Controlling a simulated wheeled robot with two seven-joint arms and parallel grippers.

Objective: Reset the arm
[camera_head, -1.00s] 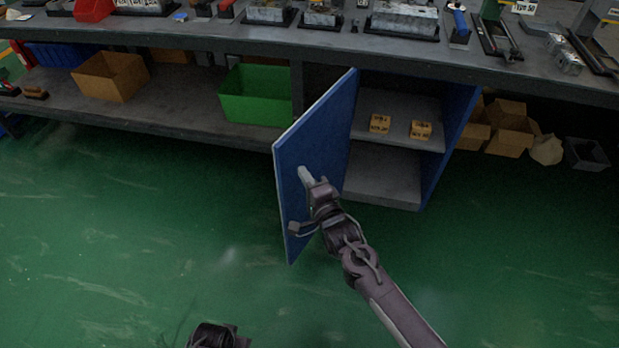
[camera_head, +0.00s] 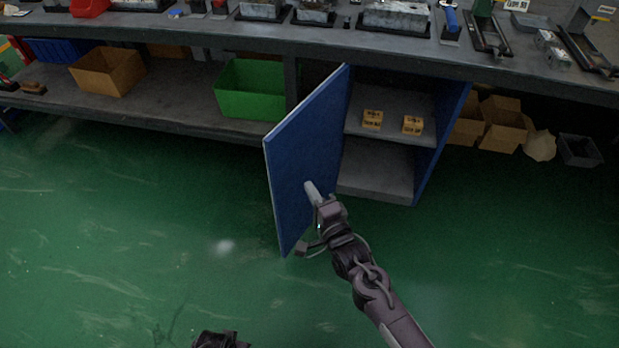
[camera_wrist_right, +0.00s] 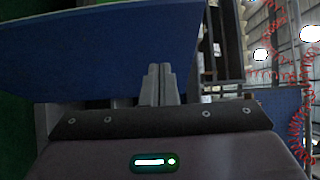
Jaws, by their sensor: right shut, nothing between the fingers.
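My right gripper (camera_head: 311,188) is in front of the inner face of the open blue cabinet door (camera_head: 304,150). In the right wrist view its fingers (camera_wrist_right: 158,85) are together with nothing between them, and the blue door panel (camera_wrist_right: 100,50) fills the upper left. I cannot tell whether the fingertips touch the door. My left gripper (camera_head: 215,340) shows only as a dark part at the bottom edge; its fingers cannot be made out.
The open cabinet has a grey shelf (camera_head: 392,112) with two small yellow boxes (camera_head: 372,119) (camera_head: 413,125). A green bin (camera_head: 250,90) and a brown box (camera_head: 107,71) stand on the lower bench shelf (camera_head: 170,118). The green floor (camera_head: 120,230) in front is clear.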

